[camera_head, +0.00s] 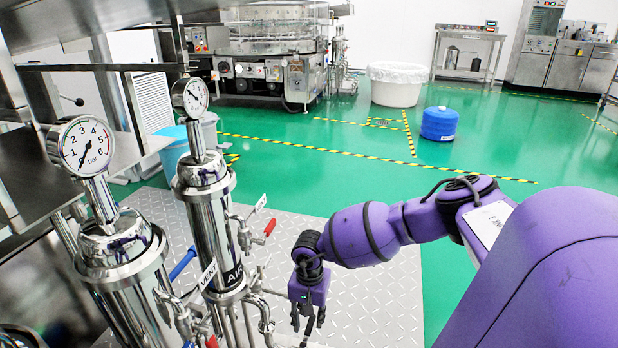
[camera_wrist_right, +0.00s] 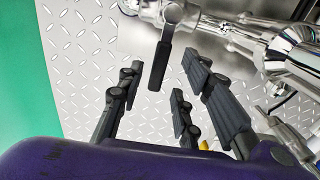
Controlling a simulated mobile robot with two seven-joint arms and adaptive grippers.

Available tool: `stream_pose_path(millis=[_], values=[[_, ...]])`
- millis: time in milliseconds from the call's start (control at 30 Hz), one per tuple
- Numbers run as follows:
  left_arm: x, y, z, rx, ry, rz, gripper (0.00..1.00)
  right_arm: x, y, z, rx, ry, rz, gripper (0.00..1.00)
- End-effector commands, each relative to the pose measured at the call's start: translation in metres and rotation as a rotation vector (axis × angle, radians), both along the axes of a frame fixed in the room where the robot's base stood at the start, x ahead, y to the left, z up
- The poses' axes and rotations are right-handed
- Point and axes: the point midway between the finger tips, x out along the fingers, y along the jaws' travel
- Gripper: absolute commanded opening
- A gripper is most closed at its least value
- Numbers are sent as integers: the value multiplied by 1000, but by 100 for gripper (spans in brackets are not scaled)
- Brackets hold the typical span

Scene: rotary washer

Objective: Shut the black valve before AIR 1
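A black valve handle (camera_wrist_right: 160,66) hangs from a steel fitting in the right wrist view. My right gripper (camera_wrist_right: 157,96) is open, and the handle shows in the gap between its fingers. I see no clear contact. In the head view my right gripper (camera_head: 308,318) points down, to the right of the steel filter housing labelled AIR (camera_head: 212,225) and its lower pipes. I cannot pick out the black handle in the head view. My left gripper is not in view.
A second steel housing with a gauge (camera_head: 125,270) stands at the left. A red-handled valve (camera_head: 270,227) and a blue handle (camera_head: 182,264) stick out nearby. A steel shelf (camera_head: 45,165) is at the far left. Patterned metal floor plate (camera_head: 375,300) lies open to the right.

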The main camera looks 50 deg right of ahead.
Motion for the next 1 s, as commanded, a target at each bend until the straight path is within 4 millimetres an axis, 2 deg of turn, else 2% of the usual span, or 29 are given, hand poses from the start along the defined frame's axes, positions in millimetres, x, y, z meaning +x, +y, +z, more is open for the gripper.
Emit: stream_pose_path(millis=[300,500,700,1000], values=[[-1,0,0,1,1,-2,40,0,-1,65,-3,-2,3,33],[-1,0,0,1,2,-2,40,0,0,98,-2,-1,2,33],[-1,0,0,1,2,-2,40,0,1,112,0,-1,2,33],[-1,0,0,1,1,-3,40,1,1,112,1,-2,2,33]])
